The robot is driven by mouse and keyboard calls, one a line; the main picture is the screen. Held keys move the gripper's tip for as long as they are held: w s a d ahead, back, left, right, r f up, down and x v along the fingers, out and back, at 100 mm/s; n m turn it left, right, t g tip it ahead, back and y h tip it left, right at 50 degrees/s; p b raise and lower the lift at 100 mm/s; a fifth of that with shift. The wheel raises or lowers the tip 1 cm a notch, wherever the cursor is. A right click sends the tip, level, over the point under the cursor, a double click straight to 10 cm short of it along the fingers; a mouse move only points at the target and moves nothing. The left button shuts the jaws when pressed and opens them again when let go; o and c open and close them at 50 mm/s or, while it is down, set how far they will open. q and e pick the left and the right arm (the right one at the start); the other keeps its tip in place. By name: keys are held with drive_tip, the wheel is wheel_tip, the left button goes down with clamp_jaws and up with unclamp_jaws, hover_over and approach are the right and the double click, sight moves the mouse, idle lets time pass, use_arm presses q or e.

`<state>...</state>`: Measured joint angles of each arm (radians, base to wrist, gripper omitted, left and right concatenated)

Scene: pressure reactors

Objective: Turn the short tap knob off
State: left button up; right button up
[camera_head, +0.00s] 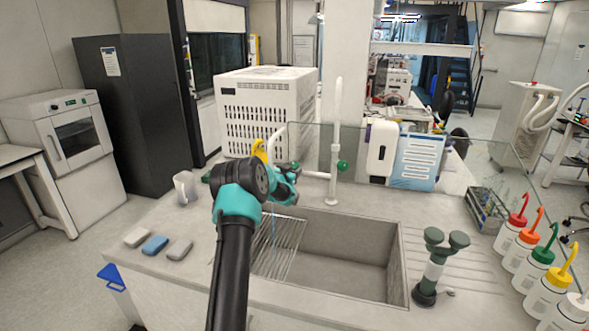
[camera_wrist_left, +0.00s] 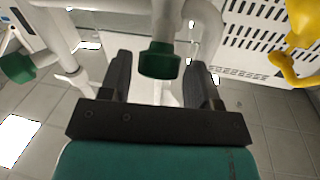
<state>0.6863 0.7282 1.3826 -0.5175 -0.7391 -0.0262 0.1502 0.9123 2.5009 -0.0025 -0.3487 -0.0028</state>
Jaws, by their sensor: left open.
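The short tap's green knob (camera_wrist_left: 160,60) shows in the left wrist view, between the two dark fingers of my left gripper (camera_wrist_left: 158,72). The fingers are open, with a visible gap on each side of the knob. In the head view my left gripper (camera_head: 288,182) is at the back of the sink, by the short tap's white curved spout (camera_head: 275,140); arm and gripper hide most of this tap. The tall tap (camera_head: 337,120) stands to the right with its own green knob (camera_head: 343,165), which also shows at the left of the wrist view (camera_wrist_left: 17,67).
A yellow fitting (camera_head: 258,150) is close behind my left gripper. The sink (camera_head: 350,240) holds a wire rack (camera_head: 278,245) at its left. A glass screen, white box (camera_head: 265,110) and dispenser (camera_head: 381,150) stand behind. Wash bottles (camera_head: 530,255) line the right edge.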

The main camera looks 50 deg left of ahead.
use_arm(q)
drive_tip(key=shift+x, duration=1.3)
drive_tip(key=shift+c, duration=0.5)
drive_tip(key=c, duration=0.6)
drive_tip(key=shift+o, duration=0.2)
drive_tip(key=shift+a+m+h, duration=0.1)
drive_tip(key=shift+m+h, duration=0.5)
drive_tip(key=shift+m, duration=0.1)
drive_tip(key=shift+a+m+h, duration=0.1)
drive_tip(key=shift+m+h, duration=1.6)
drive_tip(key=shift+m, duration=0.2)
drive_tip(key=shift+m+g+h, duration=0.6)
drive_tip(key=shift+m+h, duration=1.7)
drive_tip(key=shift+m, duration=0.4)
